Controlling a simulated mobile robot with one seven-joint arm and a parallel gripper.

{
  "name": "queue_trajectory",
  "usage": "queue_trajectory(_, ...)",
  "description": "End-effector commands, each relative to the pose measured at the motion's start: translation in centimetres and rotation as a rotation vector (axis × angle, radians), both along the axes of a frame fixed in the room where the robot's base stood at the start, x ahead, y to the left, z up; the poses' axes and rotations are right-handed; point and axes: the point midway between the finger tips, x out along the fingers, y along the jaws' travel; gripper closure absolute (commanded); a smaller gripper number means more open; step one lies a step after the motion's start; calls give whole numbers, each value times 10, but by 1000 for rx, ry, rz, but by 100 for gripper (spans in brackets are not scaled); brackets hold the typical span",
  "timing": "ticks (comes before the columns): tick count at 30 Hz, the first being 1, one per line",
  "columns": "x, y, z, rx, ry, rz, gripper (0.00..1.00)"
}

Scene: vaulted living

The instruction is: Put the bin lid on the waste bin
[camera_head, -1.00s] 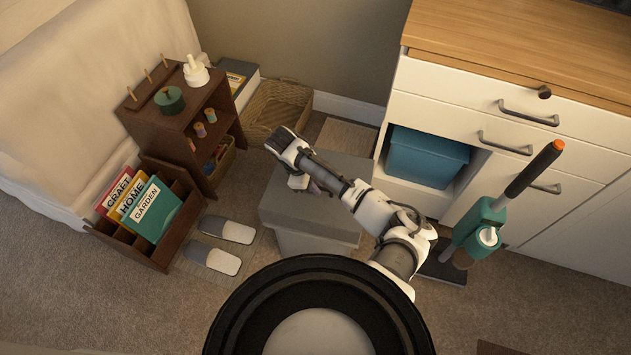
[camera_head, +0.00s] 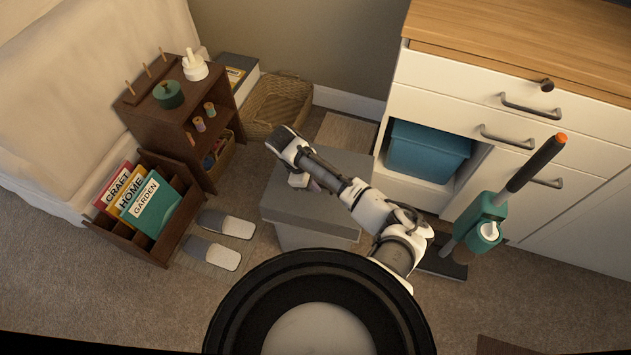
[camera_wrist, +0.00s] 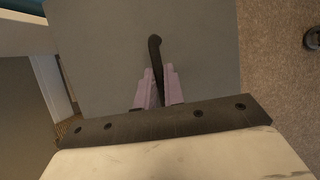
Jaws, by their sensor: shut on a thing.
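The grey waste bin (camera_head: 300,238) stands on the carpet in the middle of the head view, in front of the white cabinet. The flat grey bin lid (camera_head: 292,208) is over the top of the bin, and its edge looks close to the bin's rim; I cannot tell whether it rests fully on it. My gripper (camera_head: 304,183) is above the lid, partly hidden by my arm. In the wrist view my gripper (camera_wrist: 159,90) is shut on the lid's dark handle (camera_wrist: 155,50), with the lid (camera_wrist: 205,45) filling much of the picture.
A brown shelf (camera_head: 180,120) and a book rack (camera_head: 150,230) stand to the left, with slippers (camera_head: 225,226) on the floor. A wicker basket (camera_head: 275,108) is behind. The white cabinet (camera_head: 450,85) and a teal cleaning caddy (camera_head: 482,222) are to the right.

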Motion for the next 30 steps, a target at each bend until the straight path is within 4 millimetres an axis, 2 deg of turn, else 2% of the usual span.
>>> queue_trajectory(22,-1,0,-12,1,2,0,100)
queue_trajectory(23,-1,0,-12,1,2,0,86)
queue_trajectory(24,-1,0,-12,1,2,0,81)
queue_trajectory(28,-1,0,-11,0,2,0,64)
queue_trajectory(30,0,0,-11,0,1,1,64)
